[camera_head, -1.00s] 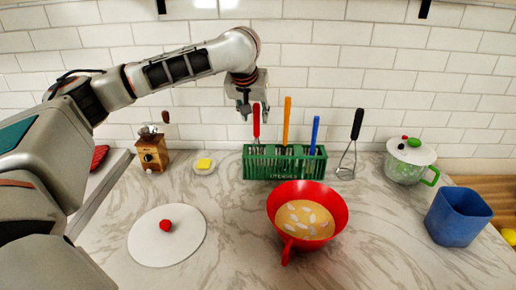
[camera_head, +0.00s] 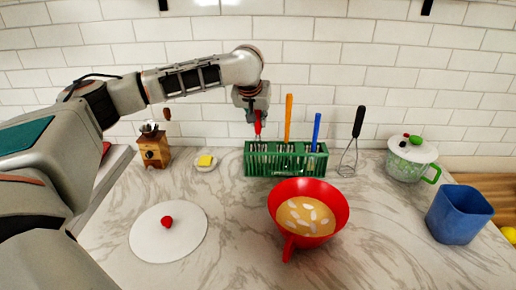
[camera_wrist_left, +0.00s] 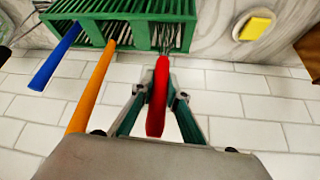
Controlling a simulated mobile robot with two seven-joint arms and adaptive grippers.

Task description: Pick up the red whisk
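The red whisk (camera_head: 258,125) stands in the left part of the green rack (camera_head: 247,170), its red handle pointing up. My left gripper (camera_head: 257,112) is over the handle from above. In the left wrist view, the red handle (camera_wrist_left: 158,100) is between the two fingertips of my left gripper (camera_wrist_left: 160,95). The fingers look open, with a small gap on each side of the handle. The whisk's wire end is partly hidden by the rack. My right gripper is in no view.
An orange handle (camera_head: 288,118) and a blue handle (camera_head: 316,130) stand in the same rack. A black-handled whisk (camera_head: 355,135) leans against the wall at right. A red bowl (camera_head: 341,205) stands in front. A wooden grinder (camera_head: 153,152) is at left.

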